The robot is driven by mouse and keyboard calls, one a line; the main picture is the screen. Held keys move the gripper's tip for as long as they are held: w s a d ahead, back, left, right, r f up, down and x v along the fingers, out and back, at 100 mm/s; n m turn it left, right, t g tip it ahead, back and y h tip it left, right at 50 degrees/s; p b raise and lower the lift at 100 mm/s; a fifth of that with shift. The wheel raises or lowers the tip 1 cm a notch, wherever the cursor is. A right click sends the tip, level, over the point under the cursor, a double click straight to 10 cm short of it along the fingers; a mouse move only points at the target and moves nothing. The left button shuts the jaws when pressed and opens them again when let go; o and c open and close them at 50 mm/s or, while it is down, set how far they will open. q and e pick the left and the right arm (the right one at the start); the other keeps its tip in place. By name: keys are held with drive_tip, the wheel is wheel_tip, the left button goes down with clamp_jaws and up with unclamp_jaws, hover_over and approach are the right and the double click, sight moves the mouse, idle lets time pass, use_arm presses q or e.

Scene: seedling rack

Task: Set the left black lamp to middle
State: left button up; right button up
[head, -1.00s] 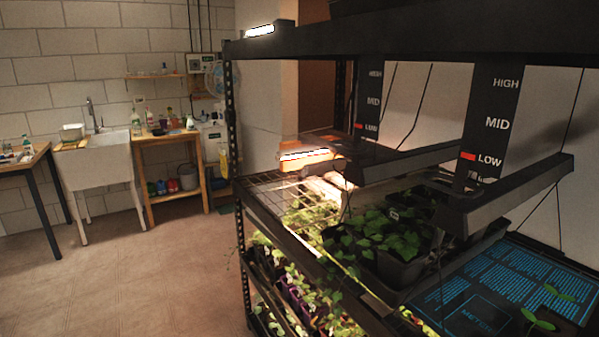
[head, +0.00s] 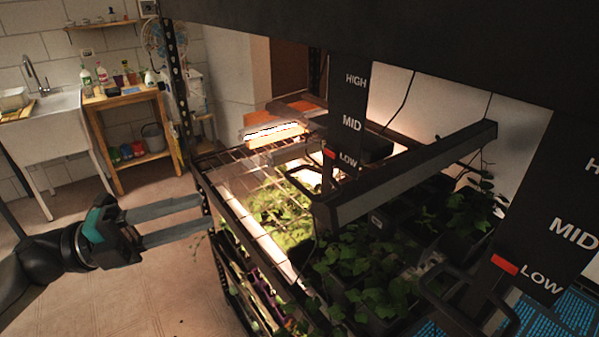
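The left black lamp (head: 410,177) is a long dark bar hanging low over leafy plants in the middle of the head view. Its black scale board (head: 348,105) reads HIGH, MID, LOW, and the red marker (head: 330,154) sits beside LOW. My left gripper (head: 204,212) is at the left, outside the rack's front corner, with its two long fingers apart and nothing between them. It is clear of the lamp. My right gripper is not in view.
A second scale board (head: 560,215) at the right also has its red marker at LOW. A dark handle (head: 468,303) shows below it. A lit lamp (head: 275,133) glows farther back. The rack's upright post (head: 172,75) stands near my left gripper. The floor at left is clear.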

sight(300, 184)
use_arm(q)
drive_tip(key=shift+m+g, duration=0.5)
drive_tip(key=shift+g, duration=0.1)
drive_tip(key=p+x, duration=0.1)
drive_tip(key=x, duration=0.3)
drive_tip(key=p+x, duration=0.2)
drive_tip(key=x, duration=0.3)
drive_tip(key=r+p+x, duration=0.1)
drive_tip(key=x, duration=0.4)
drive_tip(key=shift+s+d, duration=0.1)
drive_tip(key=shift+s, duration=0.3)
drive_tip(key=shift+p+x, duration=0.4)
drive_tip(key=shift+x, duration=0.4)
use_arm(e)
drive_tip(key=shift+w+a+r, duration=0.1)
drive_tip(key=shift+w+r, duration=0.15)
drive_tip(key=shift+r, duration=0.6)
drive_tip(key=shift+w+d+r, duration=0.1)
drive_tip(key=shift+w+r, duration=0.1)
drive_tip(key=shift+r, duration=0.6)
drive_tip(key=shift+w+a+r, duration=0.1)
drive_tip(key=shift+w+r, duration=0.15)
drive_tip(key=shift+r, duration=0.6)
use_arm(q)
drive_tip(key=shift+f, duration=0.1)
clamp_jaws()
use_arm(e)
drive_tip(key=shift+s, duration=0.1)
